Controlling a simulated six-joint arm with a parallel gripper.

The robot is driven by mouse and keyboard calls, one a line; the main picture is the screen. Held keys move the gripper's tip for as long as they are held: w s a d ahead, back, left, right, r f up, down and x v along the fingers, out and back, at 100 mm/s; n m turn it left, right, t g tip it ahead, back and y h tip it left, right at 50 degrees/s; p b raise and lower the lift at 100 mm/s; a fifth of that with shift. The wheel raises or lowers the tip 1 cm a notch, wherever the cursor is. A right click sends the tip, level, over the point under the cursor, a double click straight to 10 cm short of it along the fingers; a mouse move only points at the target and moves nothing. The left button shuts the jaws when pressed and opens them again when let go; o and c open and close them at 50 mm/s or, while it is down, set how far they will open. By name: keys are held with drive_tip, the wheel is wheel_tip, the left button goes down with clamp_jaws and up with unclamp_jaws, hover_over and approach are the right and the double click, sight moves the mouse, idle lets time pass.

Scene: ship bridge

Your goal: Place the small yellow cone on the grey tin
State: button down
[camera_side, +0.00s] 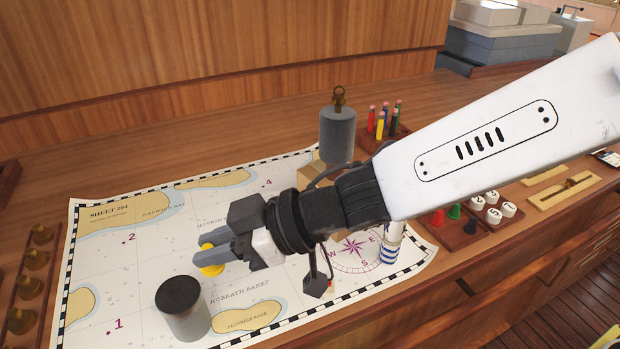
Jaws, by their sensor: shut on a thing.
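My gripper (207,259) is shut on the small yellow cone (209,268), which shows between and below the fingertips. My fingers hide part of the cone. A grey tin (188,320) with a dark top stands upright on the chart at the lower left. The gripper and cone are above and a little behind the tin in the picture, apart from it. Another grey cylinder (337,134) with a brass piece on top stands at the back, behind my arm.
A paper chart (150,240) covers the middle of the wooden desk. Brass pieces (36,259) stand in a rack at the left edge. Coloured pegs (381,122), red and green cones (454,212) and white numbered discs (492,198) stand to the right. A blue-white striped cylinder (391,243) is below my arm.

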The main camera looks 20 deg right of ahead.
drive_tip(key=w+a+f, duration=0.2)
drive_tip(key=w+a, duration=0.1)
hover_over(184, 293)
drive_tip(key=shift+s+d+f, duration=0.15)
drive_tip(key=shift+f, duration=2.4)
drive_tip(key=shift+w+a+f, duration=0.2)
drive_tip(key=shift+f, duration=1.65)
drive_tip(key=c, duration=0.6)
unclamp_jaws()
drive_tip(key=shift+f, duration=0.1)
drive_tip(key=shift+o, duration=0.2)
drive_tip(key=shift+d+r, duration=0.15)
drive_tip(key=shift+r, duration=0.05)
